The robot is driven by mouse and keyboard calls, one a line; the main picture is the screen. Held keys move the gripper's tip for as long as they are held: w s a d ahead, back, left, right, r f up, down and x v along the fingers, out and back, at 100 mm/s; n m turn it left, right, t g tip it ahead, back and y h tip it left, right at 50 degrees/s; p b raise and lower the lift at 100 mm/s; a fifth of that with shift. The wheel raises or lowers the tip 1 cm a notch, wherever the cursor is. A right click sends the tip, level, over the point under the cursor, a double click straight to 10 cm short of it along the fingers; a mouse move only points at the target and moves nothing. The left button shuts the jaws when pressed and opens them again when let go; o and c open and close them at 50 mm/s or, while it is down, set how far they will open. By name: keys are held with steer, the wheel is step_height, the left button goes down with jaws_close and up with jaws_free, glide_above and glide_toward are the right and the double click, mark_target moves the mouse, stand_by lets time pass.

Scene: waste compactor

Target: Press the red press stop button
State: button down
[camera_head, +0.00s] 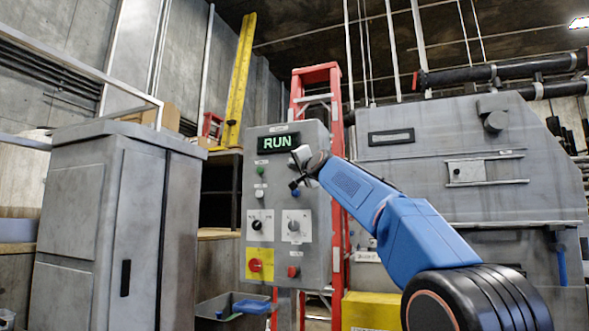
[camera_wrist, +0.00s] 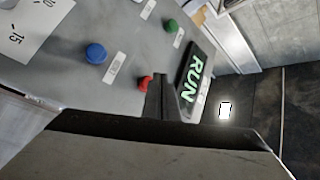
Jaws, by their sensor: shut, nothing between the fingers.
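The red button (camera_wrist: 145,83) shows in the wrist view beside the lit RUN display (camera_wrist: 194,76), partly covered by my gripper's fingers. My gripper (camera_wrist: 161,88) is shut and empty, its fingertips right at the red button's edge in that picture. I cannot tell whether they touch it. In the head view my gripper (camera_head: 296,182) is in front of the upper right part of the grey control panel (camera_head: 274,250) and hides this red button. The display there (camera_head: 278,142) reads RUN in green.
Nearby are a green button (camera_head: 259,170), a white button (camera_head: 259,186), a blue button (camera_wrist: 95,53) and two knobs. Lower down are a red mushroom button on yellow (camera_head: 255,265) and another red button (camera_head: 293,271). A grey cabinet (camera_head: 110,220) stands left, the compactor (camera_head: 470,190) right.

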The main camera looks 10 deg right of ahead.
steer(key=shift+w+d, duration=0.1)
steer(key=shift+w+d, duration=0.15)
steer(key=shift+w, duration=0.1)
steer(key=shift+w+d, duration=0.3)
steer(key=shift+w, duration=0.1)
stand_by(1.1)
stand_by(0.3)
steer(key=shift+s+a, duration=0.55)
steer(key=shift+s, duration=0.2)
steer(key=shift+s+a, duration=0.75)
steer(key=shift+s, duration=0.25)
steer(key=shift+s+a, duration=0.7)
steer(key=shift+s, duration=0.3)
